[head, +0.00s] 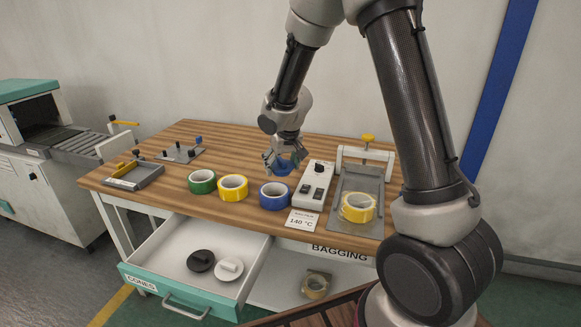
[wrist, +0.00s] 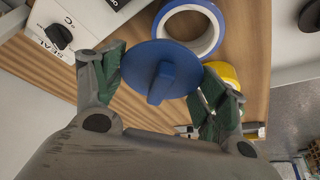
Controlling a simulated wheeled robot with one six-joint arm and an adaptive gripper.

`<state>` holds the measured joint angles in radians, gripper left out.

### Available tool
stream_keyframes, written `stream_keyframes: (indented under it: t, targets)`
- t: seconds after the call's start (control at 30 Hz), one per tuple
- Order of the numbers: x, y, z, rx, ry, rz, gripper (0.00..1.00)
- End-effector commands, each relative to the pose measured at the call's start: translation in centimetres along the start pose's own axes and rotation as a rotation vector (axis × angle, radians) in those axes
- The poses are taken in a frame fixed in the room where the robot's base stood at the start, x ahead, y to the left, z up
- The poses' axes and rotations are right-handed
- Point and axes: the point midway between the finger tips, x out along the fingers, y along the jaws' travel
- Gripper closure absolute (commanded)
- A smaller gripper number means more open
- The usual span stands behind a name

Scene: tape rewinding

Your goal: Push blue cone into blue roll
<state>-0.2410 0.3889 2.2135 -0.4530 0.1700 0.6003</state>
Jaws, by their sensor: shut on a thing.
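The blue roll (head: 275,196) stands on the wooden table near its front edge, with its hole facing up. My gripper (head: 284,161) is shut on the blue cone (head: 281,169), just above and slightly behind the roll. In the wrist view, the blue cone (wrist: 160,72) shows as a disc with a raised grip bar, between the green-padded fingers of my gripper (wrist: 163,84). The blue roll (wrist: 191,30) shows beyond the disc, whose edge overlaps part of the ring. The cone appears offset from the hole.
Yellow (head: 233,187) and green (head: 202,182) rolls stand left of the blue roll. A white control box (head: 316,186) stands close on the right, beside a bagging tray (head: 376,184) with a bagged yellow roll (head: 357,207). An open drawer (head: 160,236) holds black and white cones.

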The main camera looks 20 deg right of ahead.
Motion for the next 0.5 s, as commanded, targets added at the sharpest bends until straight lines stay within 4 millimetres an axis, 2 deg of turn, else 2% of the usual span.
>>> stream_keyframes:
  t: [0.2,0.5]
  targets:
    - [-0.5,-1.8,-0.4,-0.064,-0.001,-0.033,0.46]
    - [-0.7,-2.8,-0.2,-0.143,0.001,-0.071,0.46]
